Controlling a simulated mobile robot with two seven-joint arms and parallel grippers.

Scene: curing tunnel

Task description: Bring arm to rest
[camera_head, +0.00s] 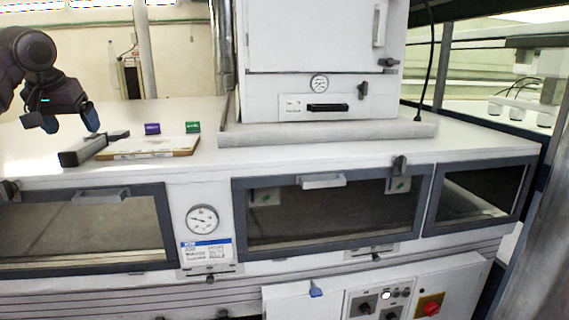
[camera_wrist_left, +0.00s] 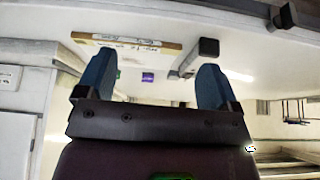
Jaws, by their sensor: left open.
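My left gripper (camera_head: 66,121) is at the upper left of the head view, above the white counter top (camera_head: 60,145). Its two blue fingers are apart, with nothing between them. In the left wrist view the open fingers (camera_wrist_left: 154,82) frame part of the counter. A grey bar-like object (camera_head: 90,148) lies on the counter below and to the right of the gripper, apart from it. It also shows in the left wrist view (camera_wrist_left: 208,47). My right gripper does not show in either view.
A flat board (camera_head: 150,148) lies right of the grey bar, with a purple block (camera_head: 152,128) and a green block (camera_head: 193,127) behind it. A white cabinet (camera_head: 310,40) stands on the counter. Windowed doors (camera_head: 330,213), a gauge (camera_head: 202,219) and a red knob (camera_head: 431,308) line the front.

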